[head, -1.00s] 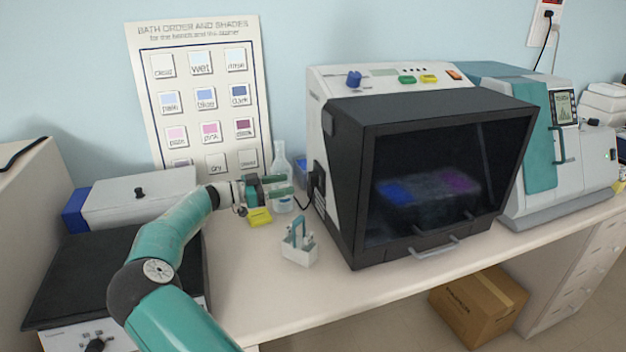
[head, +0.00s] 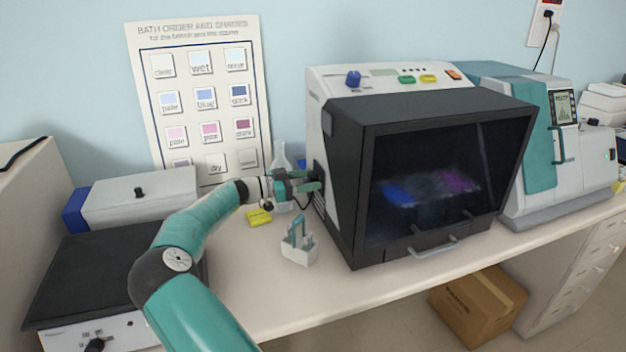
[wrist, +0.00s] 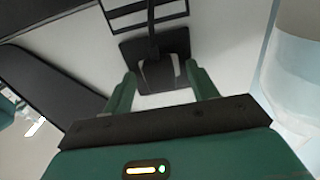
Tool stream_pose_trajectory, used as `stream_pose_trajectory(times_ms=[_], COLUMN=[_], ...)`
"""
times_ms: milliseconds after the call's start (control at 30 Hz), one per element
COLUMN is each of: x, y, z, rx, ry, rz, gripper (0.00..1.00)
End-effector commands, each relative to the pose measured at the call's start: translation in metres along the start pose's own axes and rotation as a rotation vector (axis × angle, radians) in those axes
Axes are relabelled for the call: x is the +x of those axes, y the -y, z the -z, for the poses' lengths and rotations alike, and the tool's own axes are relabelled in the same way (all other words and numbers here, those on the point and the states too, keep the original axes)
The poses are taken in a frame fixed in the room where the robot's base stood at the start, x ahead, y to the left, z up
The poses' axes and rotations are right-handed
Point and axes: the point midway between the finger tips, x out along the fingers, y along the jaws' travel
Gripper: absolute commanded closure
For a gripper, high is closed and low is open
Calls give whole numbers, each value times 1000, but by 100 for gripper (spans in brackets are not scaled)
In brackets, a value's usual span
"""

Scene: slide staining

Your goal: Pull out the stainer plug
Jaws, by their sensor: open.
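The stainer (head: 345,150) is a white and black machine with a dark front window. On its left side is a dark socket plate (wrist: 178,42). In the wrist view a dark plug (wrist: 158,74) sits at this plate, with a black cord (wrist: 152,30) running from it. My gripper (head: 318,180) is at the stainer's left side. Its green fingers are open, one on each side of the plug in the wrist view (wrist: 160,82). I cannot tell if they touch it. In the head view my fingers largely hide the plug.
A glass flask (head: 282,160) stands close behind my gripper, near the wall. A white carrier with a teal handle (head: 298,250) and a yellow object (head: 259,218) are on the bench below the arm. The bench front (head: 240,290) is clear.

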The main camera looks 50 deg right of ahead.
Motion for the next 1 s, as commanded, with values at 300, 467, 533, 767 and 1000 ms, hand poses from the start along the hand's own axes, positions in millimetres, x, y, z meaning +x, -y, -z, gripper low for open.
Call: stream_pose_trajectory(times_ms=[300, 467, 533, 767, 1000], x=[0, 0, 0, 0, 0], y=[0, 0, 0, 0, 0], z=[0, 0, 0, 0, 0], rx=[0, 0, 0, 0, 0], ry=[0, 0, 0, 0, 0], rz=[0, 0, 0, 1, 0], gripper=[42, 42, 42, 42, 81])
